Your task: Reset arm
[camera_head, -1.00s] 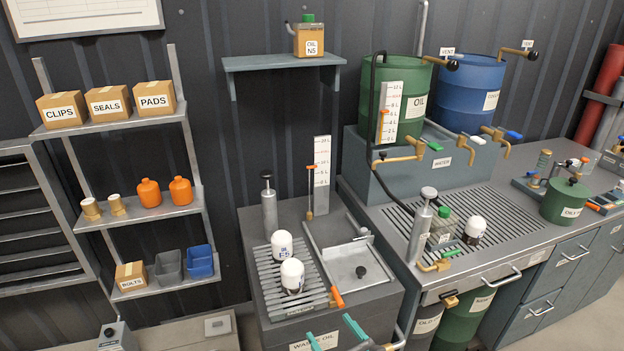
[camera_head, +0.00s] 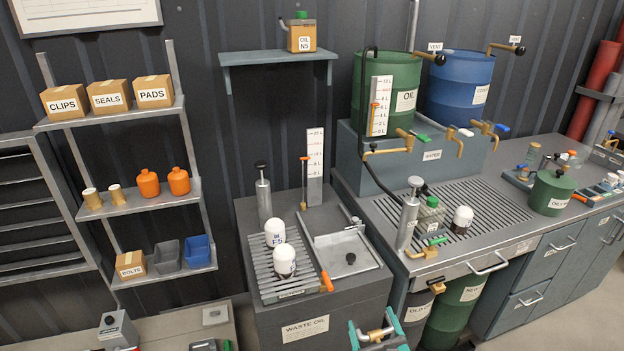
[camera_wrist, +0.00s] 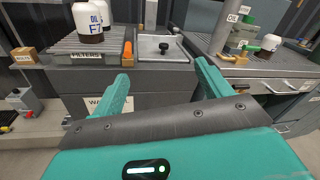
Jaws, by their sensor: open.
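My gripper (camera_head: 376,333) shows at the bottom edge of the head view, in front of the waste oil cabinet (camera_head: 330,315). In the wrist view my gripper (camera_wrist: 162,82) has its two teal fingers wide apart with nothing between them. Beyond the fingers are the front of the waste oil cabinet and its tray (camera_wrist: 175,50) with a black knob. No finger visibly touches anything.
Two white-topped filters (camera_head: 275,233) (camera_head: 285,258) stand on the slatted rack at the cabinet's left. An orange handle (camera_head: 327,282) sticks out at its front edge. The grated workbench (camera_head: 480,205) with a drawer handle (camera_head: 490,264) lies to the right. A shelf (camera_head: 140,203) stands left.

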